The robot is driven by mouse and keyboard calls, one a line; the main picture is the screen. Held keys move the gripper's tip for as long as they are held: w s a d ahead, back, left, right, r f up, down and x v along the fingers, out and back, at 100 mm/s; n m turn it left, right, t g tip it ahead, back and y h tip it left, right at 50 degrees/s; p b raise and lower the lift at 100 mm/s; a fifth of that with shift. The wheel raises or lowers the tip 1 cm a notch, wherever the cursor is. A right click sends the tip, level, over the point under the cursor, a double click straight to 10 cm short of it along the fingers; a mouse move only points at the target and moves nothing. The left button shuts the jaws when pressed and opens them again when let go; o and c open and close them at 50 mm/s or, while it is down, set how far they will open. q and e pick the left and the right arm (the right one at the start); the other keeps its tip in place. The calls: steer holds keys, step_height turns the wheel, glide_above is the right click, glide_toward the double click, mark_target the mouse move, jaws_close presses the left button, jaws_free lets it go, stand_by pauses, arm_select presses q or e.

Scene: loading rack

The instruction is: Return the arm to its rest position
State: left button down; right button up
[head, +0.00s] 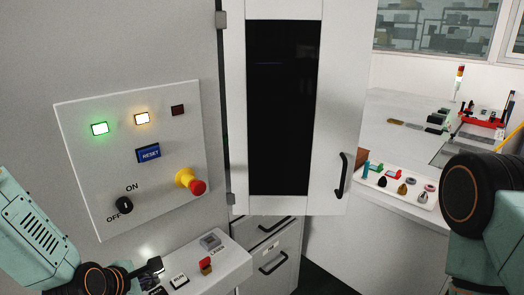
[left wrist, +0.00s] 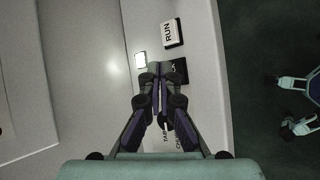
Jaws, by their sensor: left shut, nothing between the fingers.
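My left gripper (head: 153,268) is at the lower left in the head view, over the near end of the sloped control ledge (head: 225,262). In the left wrist view the left gripper (left wrist: 161,72) has its fingers together with nothing between them. Its tips are over a black button (left wrist: 178,69), partly hiding it; I cannot tell whether they touch. A white RUN button (left wrist: 172,34) and a small lit lamp (left wrist: 140,61) are beside the tips. My right arm shows at the right edge of the head view, but its gripper is out of view.
A wall panel (head: 80,160) carries lit lamps, a blue RESET button (head: 148,154), a black knob (head: 124,205) and a red emergency stop (head: 197,187). A cabinet door (head: 335,100) with a dark window stands ahead. A white tray (head: 413,195) of small parts lies on the right counter.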

arm_select(q)
steer(key=s+d+f+m+g, duration=0.2)
steer(key=s+f+m+g, duration=0.15)
steer(key=s+m, duration=0.55)
steer(key=s+d+f+m+g, duration=0.25)
steer(key=s+f+m, duration=0.35)
steer(key=s, duration=0.5)
steer(key=s+d+f+m+g, duration=0.3)
steer(key=s+f+m, duration=0.1)
steer(key=s+m, duration=0.55)
step_height(320, 180, down, 19)
steer(key=b, duration=1.9)
steer(key=shift+r+y, duration=0.15)
steer(key=shift+y, duration=0.25)
